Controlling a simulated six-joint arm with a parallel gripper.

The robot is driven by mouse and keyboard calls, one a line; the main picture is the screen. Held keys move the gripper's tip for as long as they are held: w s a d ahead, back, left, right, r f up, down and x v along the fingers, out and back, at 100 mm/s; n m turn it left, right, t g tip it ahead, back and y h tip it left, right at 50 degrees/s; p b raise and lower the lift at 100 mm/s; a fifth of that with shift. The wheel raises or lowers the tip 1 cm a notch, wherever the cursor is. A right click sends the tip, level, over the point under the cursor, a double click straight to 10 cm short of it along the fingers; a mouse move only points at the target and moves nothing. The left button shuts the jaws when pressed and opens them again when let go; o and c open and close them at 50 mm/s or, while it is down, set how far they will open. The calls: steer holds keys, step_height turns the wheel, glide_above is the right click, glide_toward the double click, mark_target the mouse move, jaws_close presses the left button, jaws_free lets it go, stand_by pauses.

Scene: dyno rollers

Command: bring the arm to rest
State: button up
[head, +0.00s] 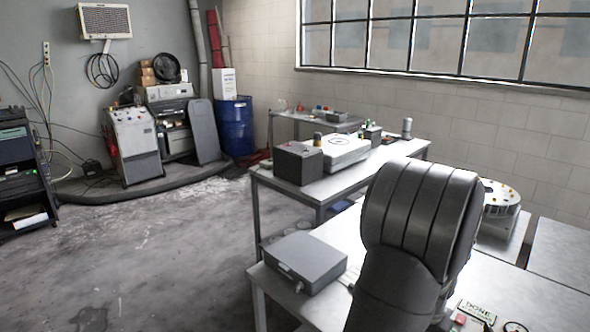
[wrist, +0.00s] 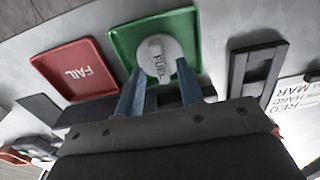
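In the wrist view my gripper (wrist: 158,90) points at a green tray (wrist: 122,42). Its two blue-grey fingers are spread apart. A round white piece marked FUEL (wrist: 158,60) lies in the green tray, beyond the fingertips, and shows between them. The fingers do not appear closed on it. In the head view my dark arm stands large in front of the near table (head: 330,235), and my gripper is hidden there.
A red tray marked FAIL (wrist: 72,72) lies left of the green tray. A dark frame (wrist: 255,70) stands to its right. In the head view a grey case (head: 305,262) lies on the near table and a round silver fixture (head: 500,200) stands right of my arm.

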step_height(320, 180, down, 2)
steer(key=shift+f, duration=0.1)
steer(key=r, duration=0.5)
steer(key=shift+s+d+r, duration=0.1)
steer(key=shift+s+d, duration=0.1)
steer(key=shift+s, duration=0.1)
steer(key=s+d+r, duration=0.4)
steer(key=s+r, duration=0.3)
steer(key=s, duration=0.3)
steer(key=w+d+m, duration=0.2)
steer(key=w+m, duration=0.1)
steer(key=w, duration=0.8)
steer(key=w+d+m, duration=0.2)
steer(key=w, duration=1)
steer(key=shift+d+m, duration=0.2)
steer(key=shift+m, duration=0.2)
